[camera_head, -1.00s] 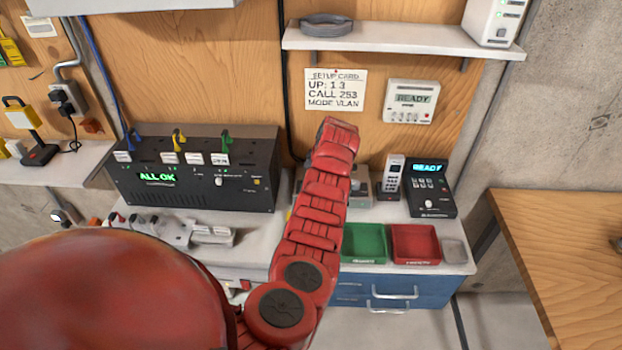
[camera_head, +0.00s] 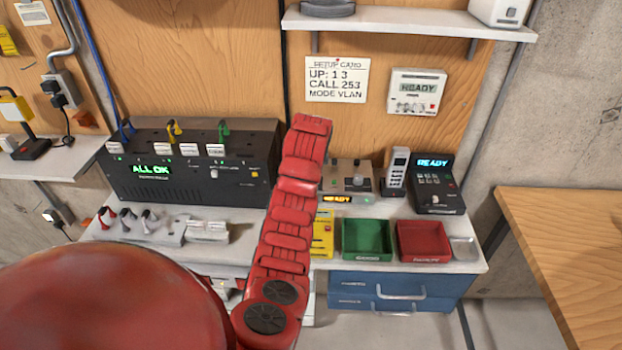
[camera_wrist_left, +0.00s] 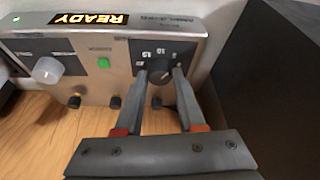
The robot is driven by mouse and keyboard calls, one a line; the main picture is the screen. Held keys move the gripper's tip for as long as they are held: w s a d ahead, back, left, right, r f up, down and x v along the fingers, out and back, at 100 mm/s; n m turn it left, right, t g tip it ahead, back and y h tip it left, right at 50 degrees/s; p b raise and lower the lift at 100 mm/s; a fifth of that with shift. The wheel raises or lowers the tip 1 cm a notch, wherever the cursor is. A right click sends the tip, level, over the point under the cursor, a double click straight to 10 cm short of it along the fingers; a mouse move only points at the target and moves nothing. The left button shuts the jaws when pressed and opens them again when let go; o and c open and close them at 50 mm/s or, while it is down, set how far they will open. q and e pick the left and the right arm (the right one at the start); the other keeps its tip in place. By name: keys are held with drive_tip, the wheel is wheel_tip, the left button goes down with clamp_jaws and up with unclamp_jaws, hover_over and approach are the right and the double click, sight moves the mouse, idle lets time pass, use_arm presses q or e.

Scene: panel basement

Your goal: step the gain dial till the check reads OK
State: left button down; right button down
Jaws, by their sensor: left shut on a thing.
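In the left wrist view, the fingers of my left gripper (camera_wrist_left: 165,82) are closed on the sides of a dark round dial (camera_wrist_left: 160,73) with a numbered scale. The dial is on the front panel of a silver box, which has a lit amber display (camera_wrist_left: 92,19) reading READY, a grey knob (camera_wrist_left: 47,70) and a green button (camera_wrist_left: 103,63). In the head view, a silver box (camera_head: 348,177) with an amber READY display (camera_head: 338,199) stands beside my red arm, partly hidden by it. My left gripper is hidden there. My right gripper is not in view.
A black rack (camera_head: 190,190) reading ALL OK stands at left. A green tray (camera_head: 366,240) and a red tray (camera_head: 424,240) sit at the bench front. A dark keypad unit (camera_head: 436,185) stands at right. A setup card (camera_head: 337,80) hangs on the wall.

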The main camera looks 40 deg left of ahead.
use_arm(q)
drive_tip(key=shift+m, duration=0.5)
drive_tip(key=c, duration=0.5)
unclamp_jaws()
drive_tip(key=shift+s+d+r+b, duration=0.1)
drive_tip(key=shift+r+b, duration=0.2)
drive_tip(key=p+v, duration=0.4)
drive_tip(key=v, duration=0.1)
drive_tip(key=p+v, duration=0.4)
drive_tip(key=v, duration=0.2)
drive_tip(key=p+v, duration=0.4)
drive_tip(key=v, duration=0.1)
drive_tip(key=shift+s+r+p, duration=0.3)
